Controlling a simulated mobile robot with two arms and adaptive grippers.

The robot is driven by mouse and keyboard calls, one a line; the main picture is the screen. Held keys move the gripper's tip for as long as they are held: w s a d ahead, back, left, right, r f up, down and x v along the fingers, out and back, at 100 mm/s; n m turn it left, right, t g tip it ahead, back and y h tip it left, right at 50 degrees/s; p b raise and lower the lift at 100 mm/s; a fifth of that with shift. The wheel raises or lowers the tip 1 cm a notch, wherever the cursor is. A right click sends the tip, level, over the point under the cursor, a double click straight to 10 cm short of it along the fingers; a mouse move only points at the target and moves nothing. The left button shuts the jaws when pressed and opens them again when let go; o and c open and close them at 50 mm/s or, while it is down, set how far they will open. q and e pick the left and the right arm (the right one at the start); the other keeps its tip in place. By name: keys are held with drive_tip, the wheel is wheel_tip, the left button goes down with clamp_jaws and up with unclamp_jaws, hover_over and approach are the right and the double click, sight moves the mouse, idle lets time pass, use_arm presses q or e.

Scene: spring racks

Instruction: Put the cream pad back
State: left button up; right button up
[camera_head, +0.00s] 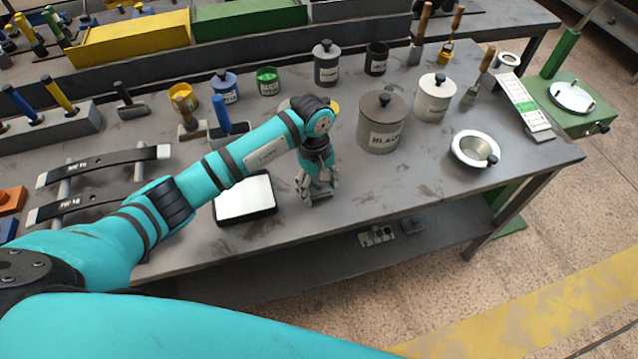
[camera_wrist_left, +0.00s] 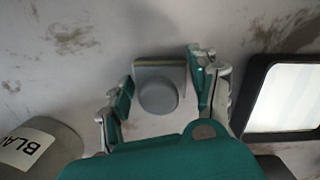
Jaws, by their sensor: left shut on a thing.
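I cannot tell whether the pad touches the bench. A black-rimmed tray with a white surface (camera_head: 245,197) lies just left of the gripper; it also shows at the right of the left wrist view (camera_wrist_left: 285,95). My right gripper is out of view.
A lidded grey canister labelled BLACK (camera_head: 381,125) stands right of the gripper. A blue-handled tool (camera_head: 226,127) stands behind my arm. The bench's front right stretch is clear.

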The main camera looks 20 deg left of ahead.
sight(316, 177)
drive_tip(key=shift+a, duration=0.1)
use_arm(q)
drive_tip(key=shift+f, duration=0.15)
drive_tip(key=o, duration=1)
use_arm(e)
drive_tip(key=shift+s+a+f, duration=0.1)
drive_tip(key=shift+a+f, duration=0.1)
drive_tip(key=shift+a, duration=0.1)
use_arm(q)
drive_tip(key=shift+r, duration=0.3)
drive_tip(key=r+b, duration=0.1)
drive_tip(key=r, duration=0.2)
drive_tip(key=r+b, duration=0.1)
drive_tip(key=r, duration=0.3)
drive_tip(key=a+r+b, duration=0.1)
drive_tip(key=r, duration=0.2)
drive_tip(key=shift+w+r+b, duration=0.15)
drive_tip(key=shift+w+b, duration=0.15)
drive_tip(key=shift+w, duration=0.1)
drive_tip(key=shift+r, duration=0.7)
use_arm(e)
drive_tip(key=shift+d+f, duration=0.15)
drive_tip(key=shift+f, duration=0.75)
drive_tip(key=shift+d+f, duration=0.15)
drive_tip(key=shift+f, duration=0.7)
